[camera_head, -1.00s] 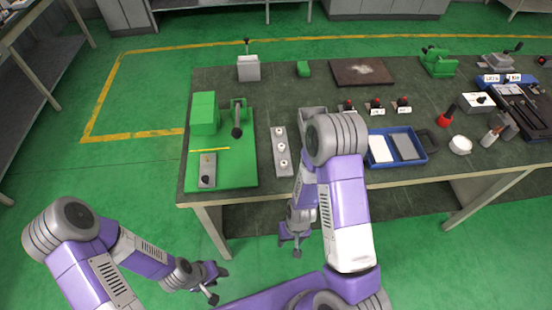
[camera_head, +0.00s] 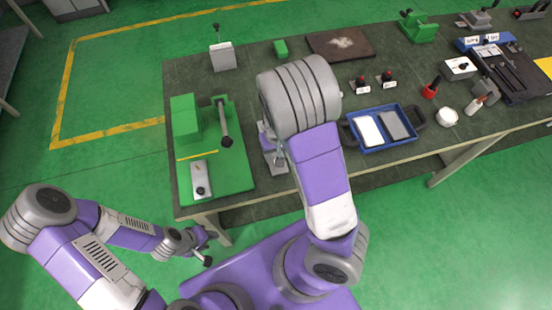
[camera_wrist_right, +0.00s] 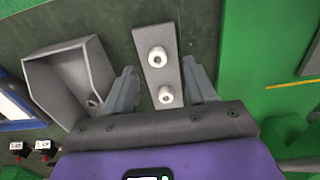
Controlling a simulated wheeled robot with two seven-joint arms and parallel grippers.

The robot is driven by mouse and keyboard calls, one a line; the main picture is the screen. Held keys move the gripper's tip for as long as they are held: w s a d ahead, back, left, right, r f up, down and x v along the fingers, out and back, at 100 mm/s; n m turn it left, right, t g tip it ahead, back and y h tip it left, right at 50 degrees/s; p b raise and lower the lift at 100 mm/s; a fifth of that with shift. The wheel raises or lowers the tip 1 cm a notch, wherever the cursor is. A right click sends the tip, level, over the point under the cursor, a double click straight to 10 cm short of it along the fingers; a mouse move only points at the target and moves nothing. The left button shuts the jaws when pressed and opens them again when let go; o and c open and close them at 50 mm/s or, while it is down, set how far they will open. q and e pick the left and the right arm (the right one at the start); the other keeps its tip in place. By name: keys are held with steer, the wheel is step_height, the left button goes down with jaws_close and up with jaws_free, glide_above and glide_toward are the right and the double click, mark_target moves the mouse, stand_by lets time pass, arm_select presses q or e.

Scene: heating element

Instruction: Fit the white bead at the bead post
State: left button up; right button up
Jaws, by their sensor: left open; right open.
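My right gripper (camera_wrist_right: 162,86) is open, its two fingers on either side of a grey bead strip (camera_wrist_right: 155,34). Two white beads show on the strip: one (camera_wrist_right: 157,57) beyond the fingertips and one (camera_wrist_right: 166,95) between the fingers. The right arm hides most of the strip in the head view. My left gripper (camera_head: 206,248) is open and empty, low in front of the table's left corner. The green fixture (camera_head: 228,183) carries a grey block (camera_head: 201,180) with a dark knob. I cannot tell which part is the bead post.
A grey open bin (camera_wrist_right: 68,80) stands beside the strip, with a small white piece near its edge. A blue tray (camera_head: 383,128) lies right of my right arm. A grey box with a lever (camera_head: 222,57) stands behind the green fixture.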

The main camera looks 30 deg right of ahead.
steer(key=f, duration=0.1)
steer(key=f+b, duration=0.1)
steer(key=f, duration=0.3)
steer(key=shift+s+d+b, duration=0.1)
steer(key=shift+d+b, duration=0.15)
steer(key=shift+b, duration=0.05)
steer(key=shift+r, duration=0.1)
jaws_close()
